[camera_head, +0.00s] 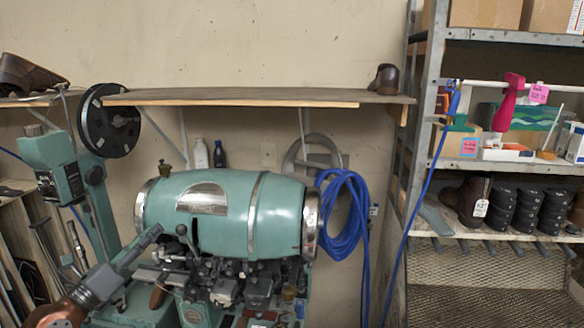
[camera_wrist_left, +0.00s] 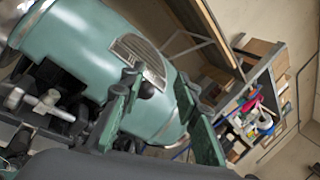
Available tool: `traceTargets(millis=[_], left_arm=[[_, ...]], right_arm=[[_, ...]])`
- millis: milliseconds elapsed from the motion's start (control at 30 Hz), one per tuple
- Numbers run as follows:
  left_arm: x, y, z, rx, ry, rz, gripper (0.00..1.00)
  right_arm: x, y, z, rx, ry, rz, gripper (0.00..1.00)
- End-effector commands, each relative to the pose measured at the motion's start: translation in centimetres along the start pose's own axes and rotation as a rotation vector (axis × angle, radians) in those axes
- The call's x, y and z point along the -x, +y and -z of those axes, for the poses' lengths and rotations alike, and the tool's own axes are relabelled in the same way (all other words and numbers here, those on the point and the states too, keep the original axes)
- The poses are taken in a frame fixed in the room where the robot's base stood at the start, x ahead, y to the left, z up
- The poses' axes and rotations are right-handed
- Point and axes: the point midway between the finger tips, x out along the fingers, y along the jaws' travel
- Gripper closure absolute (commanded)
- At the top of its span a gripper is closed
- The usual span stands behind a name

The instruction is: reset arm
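My left arm comes in from the lower left in the head view. Its gripper (camera_head: 146,243) is in front of the left end of the green sole stitcher (camera_head: 225,215). In the left wrist view, the two fingers of this gripper (camera_wrist_left: 157,82) stand apart with nothing seen between them. The stitcher's green drum (camera_wrist_left: 75,45) lies behind the fingers there; whether they touch it, I cannot tell. My right gripper does not show in either view.
A wooden wall shelf (camera_head: 240,97) runs above the stitcher. A blue hose (camera_head: 345,215) hangs to its right. A metal rack (camera_head: 425,120) at the right holds boxes, a brown boot (camera_head: 467,200) and stacked dark soles. A black reel (camera_head: 108,120) stands at the upper left.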

Motion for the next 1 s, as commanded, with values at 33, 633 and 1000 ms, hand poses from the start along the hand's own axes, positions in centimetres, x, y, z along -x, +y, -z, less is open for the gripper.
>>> traceTargets(millis=[33, 633, 1000], left_arm=[[0.7, 0.2, 1.7, 0.107, -0.035, 0.019, 0.71], [25.8, 20.2, 21.7, 1.456, -0.85, -0.606, 0.71], [42.0, 19.0, 40.6, 1.842, -1.073, -1.26, 0.71]], right_arm=[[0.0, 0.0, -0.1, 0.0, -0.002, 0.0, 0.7], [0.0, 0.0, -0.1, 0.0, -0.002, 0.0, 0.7], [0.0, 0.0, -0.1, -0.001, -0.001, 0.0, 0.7]])
